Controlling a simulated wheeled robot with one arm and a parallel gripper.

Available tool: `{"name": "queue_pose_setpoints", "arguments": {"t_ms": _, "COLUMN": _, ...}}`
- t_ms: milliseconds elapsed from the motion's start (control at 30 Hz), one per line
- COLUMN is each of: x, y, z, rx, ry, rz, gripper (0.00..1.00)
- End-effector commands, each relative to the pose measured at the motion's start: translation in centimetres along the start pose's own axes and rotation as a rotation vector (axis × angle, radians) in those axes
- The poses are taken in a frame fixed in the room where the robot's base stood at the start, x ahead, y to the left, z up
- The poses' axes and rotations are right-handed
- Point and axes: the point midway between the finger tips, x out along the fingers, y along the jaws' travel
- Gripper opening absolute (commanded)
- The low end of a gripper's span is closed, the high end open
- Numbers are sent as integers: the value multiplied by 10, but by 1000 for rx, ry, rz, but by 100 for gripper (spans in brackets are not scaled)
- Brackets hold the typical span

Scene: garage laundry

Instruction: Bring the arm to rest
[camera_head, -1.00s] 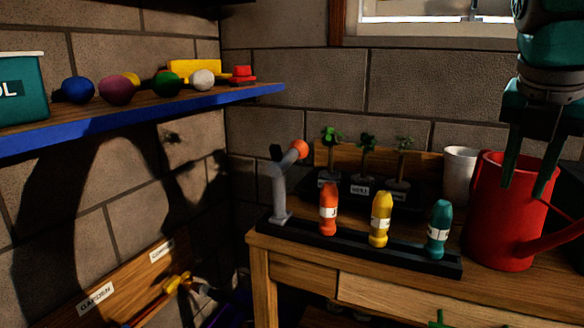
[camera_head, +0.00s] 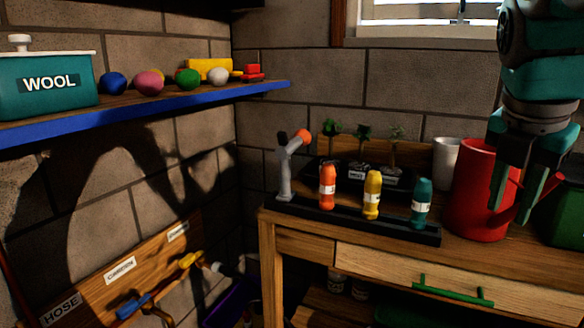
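My gripper (camera_head: 513,203) hangs from my teal and grey arm (camera_head: 540,60) at the right of the view. The fingers overlap the right side of a red watering can (camera_head: 474,192) in the picture. I cannot tell how far apart the two are in depth.
A wooden table (camera_head: 345,255) carries a black tray (camera_head: 390,228) with orange (camera_head: 327,188), yellow (camera_head: 372,196) and teal bottles (camera_head: 421,203). Seedlings (camera_head: 363,150) and a white cup (camera_head: 444,165) stand behind. A blue-edged shelf (camera_head: 180,101) holds a wool box (camera_head: 48,85) and several balls.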

Motion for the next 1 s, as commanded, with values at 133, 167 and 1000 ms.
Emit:
{"name": "queue_pose_setpoints", "arguments": {"t_ms": 133, "x": 19, "y": 3, "z": -17, "rx": 123, "ry": 31, "rz": -17, "gripper": 33}}
{"name": "queue_pose_setpoints", "arguments": {"t_ms": 167, "x": 24, "y": 4, "z": -21, "rx": 154, "ry": 37, "rz": -21, "gripper": 33}}
{"name": "queue_pose_setpoints", "arguments": {"t_ms": 1000, "x": 211, "y": -63, "z": -248, "rx": 1648, "ry": 87, "rz": -439, "gripper": 33}}
